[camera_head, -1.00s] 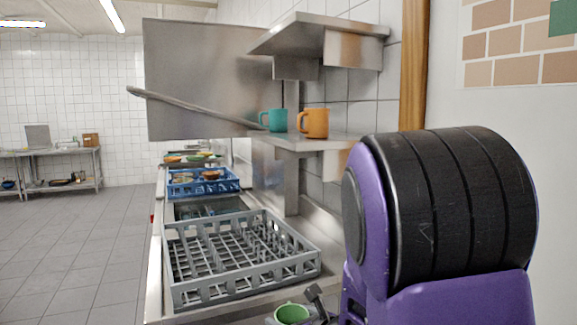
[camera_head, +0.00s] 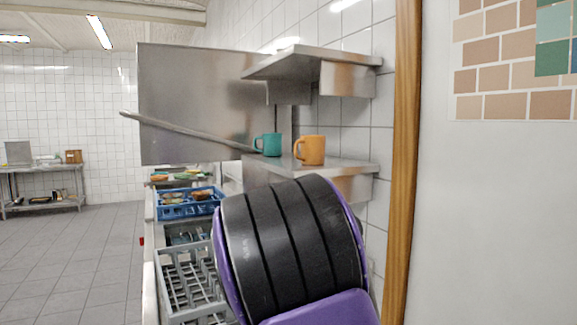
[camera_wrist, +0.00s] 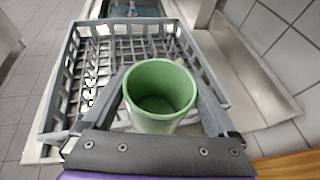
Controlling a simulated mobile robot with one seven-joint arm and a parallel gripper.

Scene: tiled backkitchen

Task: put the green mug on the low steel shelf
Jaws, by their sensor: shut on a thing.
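The green mug (camera_wrist: 160,88) shows in the wrist view, upright with its open top facing the camera. My gripper (camera_wrist: 163,98) is shut on it, with a finger on each side. The mug is over or near the close edge of the grey dish rack; its height cannot be told. In the head view my arm hides the gripper and the mug. The low steel shelf (camera_head: 345,166) is on the right wall, below a higher steel shelf (camera_head: 350,60). A teal mug (camera_head: 268,144) and an orange mug (camera_head: 310,150) stand upright on the low shelf.
The grey dish rack (camera_head: 190,290) looks empty on the steel counter, partly behind my arm. A blue crate (camera_head: 190,208) with dishes stands beyond it. A large steel panel (camera_head: 200,100) is behind the shelves. A wooden post (camera_head: 403,160) stands to the right.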

